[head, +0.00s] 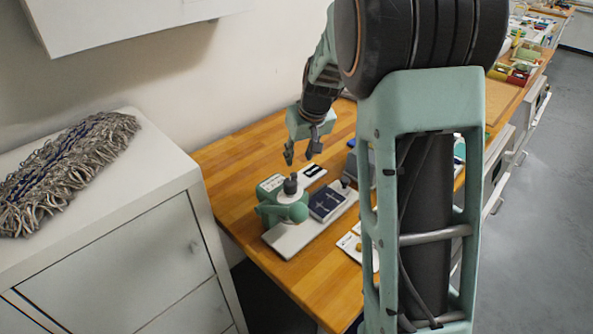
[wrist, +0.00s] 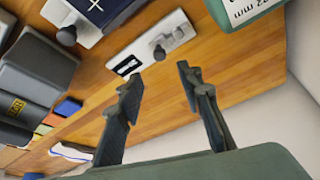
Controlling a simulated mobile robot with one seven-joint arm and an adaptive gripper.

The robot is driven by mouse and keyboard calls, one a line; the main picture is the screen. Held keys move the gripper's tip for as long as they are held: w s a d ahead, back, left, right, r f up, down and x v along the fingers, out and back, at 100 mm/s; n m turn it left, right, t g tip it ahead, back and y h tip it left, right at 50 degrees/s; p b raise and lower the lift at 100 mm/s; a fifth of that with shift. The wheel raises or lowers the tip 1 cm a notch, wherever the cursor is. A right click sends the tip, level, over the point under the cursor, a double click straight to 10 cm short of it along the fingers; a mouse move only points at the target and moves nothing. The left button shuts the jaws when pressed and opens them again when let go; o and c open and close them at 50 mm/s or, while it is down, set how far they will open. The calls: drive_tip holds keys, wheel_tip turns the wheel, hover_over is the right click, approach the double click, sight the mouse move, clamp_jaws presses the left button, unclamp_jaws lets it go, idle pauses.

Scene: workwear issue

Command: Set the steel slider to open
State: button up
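A small pale plate (wrist: 150,47) lies on the wooden bench in the wrist view, with a round grey knob (wrist: 158,52) standing on it and a black-and-white marking at one end. It looks like the steel slider, but I cannot read its marking or tell its setting. In the head view the plate (head: 313,172) shows small, behind the green device. My gripper (head: 302,150) is open and empty above the bench, close to the plate but apart from it. In the wrist view the two fingertips (wrist: 160,78) are spread, with bare wood between them.
A green device (head: 280,205) with a dark knob and a dark blue panel (head: 328,203) stand on a white base in front. A grey unit (wrist: 35,75) with a yellow label is beside them. A white cabinet (head: 140,270) bears a grey mop head (head: 65,170) at left. Bench left of the gripper is clear.

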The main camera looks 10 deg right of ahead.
sight(294, 173)
drive_tip(key=x, duration=0.9)
drive_tip(key=shift+f+p, duration=0.2)
drive_tip(key=shift+p, duration=0.15)
drive_tip(key=shift+c, duration=0.7)
clamp_jaws()
